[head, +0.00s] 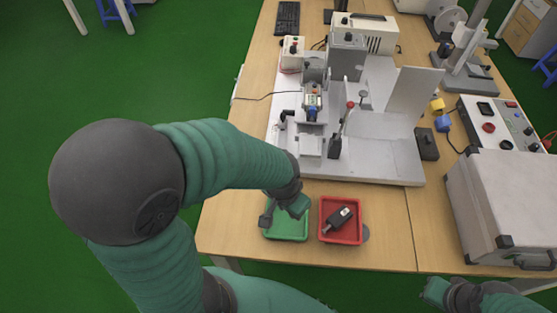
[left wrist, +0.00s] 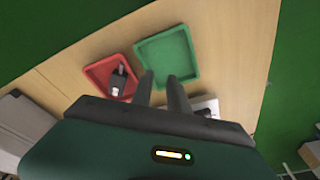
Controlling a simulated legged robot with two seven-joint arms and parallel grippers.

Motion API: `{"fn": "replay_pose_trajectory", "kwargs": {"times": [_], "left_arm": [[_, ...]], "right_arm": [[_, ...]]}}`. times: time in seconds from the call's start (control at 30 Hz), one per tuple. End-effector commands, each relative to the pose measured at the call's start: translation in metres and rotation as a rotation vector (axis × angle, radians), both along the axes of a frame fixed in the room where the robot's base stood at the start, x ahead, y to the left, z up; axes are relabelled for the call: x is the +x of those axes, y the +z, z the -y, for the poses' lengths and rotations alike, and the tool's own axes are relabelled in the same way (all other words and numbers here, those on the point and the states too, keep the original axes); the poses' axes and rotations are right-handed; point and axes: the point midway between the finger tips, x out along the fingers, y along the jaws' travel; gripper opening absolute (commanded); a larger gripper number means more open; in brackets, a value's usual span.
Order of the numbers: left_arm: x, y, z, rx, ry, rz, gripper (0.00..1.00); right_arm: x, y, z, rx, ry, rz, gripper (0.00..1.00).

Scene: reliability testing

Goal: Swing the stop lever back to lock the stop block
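A lever with a red knob (head: 350,104) rises from a dark base on the white test fixture (head: 375,165) and leans slightly right; it looks like the stop lever. A pale block (head: 311,146) left of its base may be the stop block; whether it is locked cannot be told. My left gripper (head: 267,216) is over the green tray, in front of the fixture and well apart from the lever. In the left wrist view its two dark fingers (left wrist: 160,76) stand apart with nothing between them. My right gripper (head: 434,291) is at the bottom right; its fingers are unclear.
The green tray (head: 288,238) is empty; the red tray (head: 325,237) beside it holds a black device (head: 339,218). A silver case (head: 505,195) and a control box (head: 470,112) stand at right. Bare table lies between the red tray and the case.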

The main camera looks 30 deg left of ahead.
Motion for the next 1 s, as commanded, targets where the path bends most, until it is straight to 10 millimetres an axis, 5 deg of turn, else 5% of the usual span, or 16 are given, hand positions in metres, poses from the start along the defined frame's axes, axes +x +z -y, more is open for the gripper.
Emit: {"fn": "replay_pose_trajectory", "kwargs": {"times": [0.13, 0.4, 0.6, 1.0], "left_arm": [[0.036, 0.013, 0.004, 0.133, -0.37, -0.143, 0.0], [0.117, 0.044, -0.009, 0.434, -1.057, -0.484, 0.0], [0.142, 0.059, -0.016, 0.52, -1.212, -0.603, 0.0], [0.143, 0.056, -0.019, 0.525, -1.218, -0.611, 0.0]], "right_arm": [[0.0, 0.011, 0.0, 0.0, 0.0, 0.0, 0.0], [0.0, 0.026, 0.0, 0.0, 0.0, 0.0, 0.0], [0.0, 0.028, 0.0, 0.0, 0.0, 0.0, 0.0], [0.0, 0.028, 0.0, 0.0, 0.0, 0.0, 0.0]]}}
